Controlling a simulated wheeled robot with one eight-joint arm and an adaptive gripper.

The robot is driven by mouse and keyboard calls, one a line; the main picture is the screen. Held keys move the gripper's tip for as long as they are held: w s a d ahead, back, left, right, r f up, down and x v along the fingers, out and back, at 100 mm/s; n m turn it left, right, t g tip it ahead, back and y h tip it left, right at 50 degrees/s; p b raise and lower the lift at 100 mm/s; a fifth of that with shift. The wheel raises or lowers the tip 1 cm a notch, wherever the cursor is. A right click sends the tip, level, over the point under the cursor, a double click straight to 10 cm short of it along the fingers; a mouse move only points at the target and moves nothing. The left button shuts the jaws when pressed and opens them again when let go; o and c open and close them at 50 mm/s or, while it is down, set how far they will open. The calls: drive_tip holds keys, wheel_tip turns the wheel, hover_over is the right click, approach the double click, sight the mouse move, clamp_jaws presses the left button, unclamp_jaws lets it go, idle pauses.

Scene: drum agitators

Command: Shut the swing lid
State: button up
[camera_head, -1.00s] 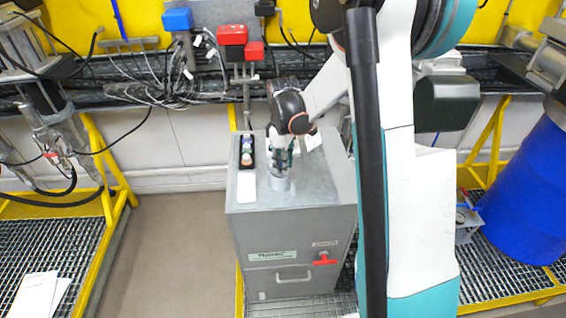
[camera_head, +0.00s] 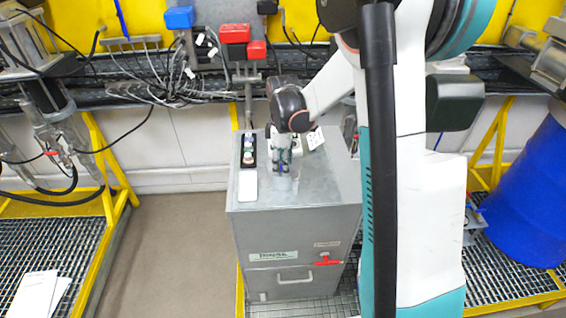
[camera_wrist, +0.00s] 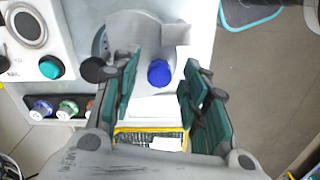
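My gripper (camera_wrist: 160,74) is open, with its green-padded fingers on either side of a blue knob (camera_wrist: 159,73) in the wrist view. A gap shows between each finger and the knob. The knob sits by a light grey bent plate (camera_wrist: 137,28), which looks like the swing lid; its hinge and exact angle cannot be told. In the head view my gripper (camera_head: 283,164) points down over the top of a grey metal cabinet (camera_head: 325,188). There the lid is too small and too covered by the gripper to make out.
A red handle (camera_head: 327,260) is on the cabinet front. A blue drum (camera_head: 525,205) stands right. Floor left of the cabinet is clear.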

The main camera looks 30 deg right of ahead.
drive_tip(key=shift+r, duration=0.1)
wheel_tip(320, 180, up, 12)
idle(0.5)
idle(0.5)
drive_tip(key=s+a+f+m+t+b, duration=0.1)
drive_tip(key=s+a+m+t+b, duration=0.15)
drive_tip(key=s+a+b, duration=0.35)
drive_tip(key=s+a+f+m+t+b, duration=0.2)
drive_tip(key=s+m+b, duration=0.1)
drive_tip(key=s, duration=0.4)
drive_tip(key=s+a+f+m+t+b, duration=0.2)
drive_tip(key=s+f+m+b, duration=0.3)
drive_tip(key=s+f, duration=0.4)
drive_tip(key=shift+a+t+b, duration=0.35)
drive_tip(key=shift+a+b, duration=0.25)
drive_tip(key=shift+b, duration=0.3)
drive_tip(key=shift+o, duration=0.3)
drive_tip(key=shift+r, duration=0.15)
